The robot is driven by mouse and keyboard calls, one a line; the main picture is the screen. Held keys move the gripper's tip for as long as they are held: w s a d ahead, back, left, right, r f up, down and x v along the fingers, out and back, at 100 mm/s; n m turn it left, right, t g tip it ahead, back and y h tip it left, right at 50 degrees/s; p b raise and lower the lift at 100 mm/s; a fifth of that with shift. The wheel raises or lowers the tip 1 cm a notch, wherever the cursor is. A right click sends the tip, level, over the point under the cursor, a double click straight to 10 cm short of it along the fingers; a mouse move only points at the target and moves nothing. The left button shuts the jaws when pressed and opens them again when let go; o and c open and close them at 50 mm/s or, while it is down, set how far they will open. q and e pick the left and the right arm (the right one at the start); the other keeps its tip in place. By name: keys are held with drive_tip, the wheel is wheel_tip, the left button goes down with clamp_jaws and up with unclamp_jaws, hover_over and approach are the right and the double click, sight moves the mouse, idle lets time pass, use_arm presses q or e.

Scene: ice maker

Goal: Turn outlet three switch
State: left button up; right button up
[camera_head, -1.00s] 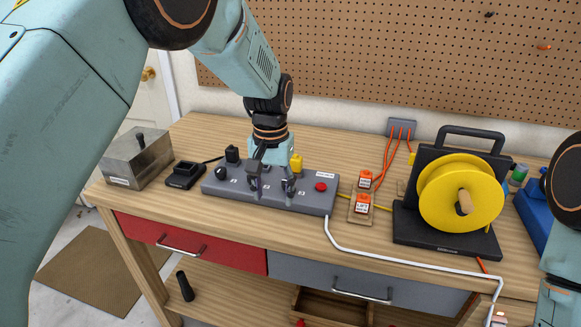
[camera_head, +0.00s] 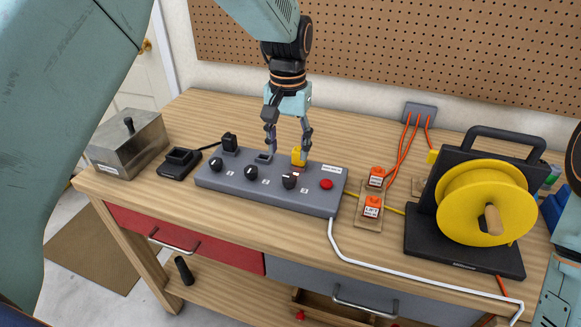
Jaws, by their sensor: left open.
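A grey outlet strip (camera_head: 320,199) lies on the workbench, with three black switch knobs along its front. The left knob (camera_head: 215,164) and middle knob (camera_head: 251,172) look round; the right knob (camera_head: 289,181), in line with the third outlet, shows a grip ridge. A black plug (camera_head: 230,143) is in the left outlet and a yellow plug (camera_head: 299,157) in the right one; the middle outlet (camera_head: 264,157) looks empty. My left gripper (camera_head: 288,152) is open, pointing down behind the knobs, with its right finger overlapping the yellow plug; contact cannot be told. My right gripper is out of view.
A red button (camera_head: 326,184) sits at the strip's right end. A metal box (camera_head: 127,146) and black adapter (camera_head: 179,163) stand left. Orange-topped switches (camera_head: 372,209) and a yellow cable reel (camera_head: 484,203) stand right. A white cable (camera_head: 400,267) runs along the front.

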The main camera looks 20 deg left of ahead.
sight(289, 177)
use_arm(q)
drive_tip(key=f, duration=0.6)
drive_tip(key=shift+s+d+f+b, duration=0.1)
drive_tip(key=shift+s+f+b, duration=0.15)
drive_tip(key=shift+s+b, duration=0.05)
drive_tip(key=shift+w+f, duration=0.1)
drive_tip(key=shift+f, duration=0.4)
drive_tip(key=shift+s+d+r, duration=0.1)
drive_tip(key=shift+s+d, duration=0.1)
drive_tip(key=shift+s, duration=0.05)
drive_tip(key=shift+w+a, duration=0.15)
drive_tip(key=shift+w, duration=0.05)
drive_tip(key=c, duration=0.4)
clamp_jaws()
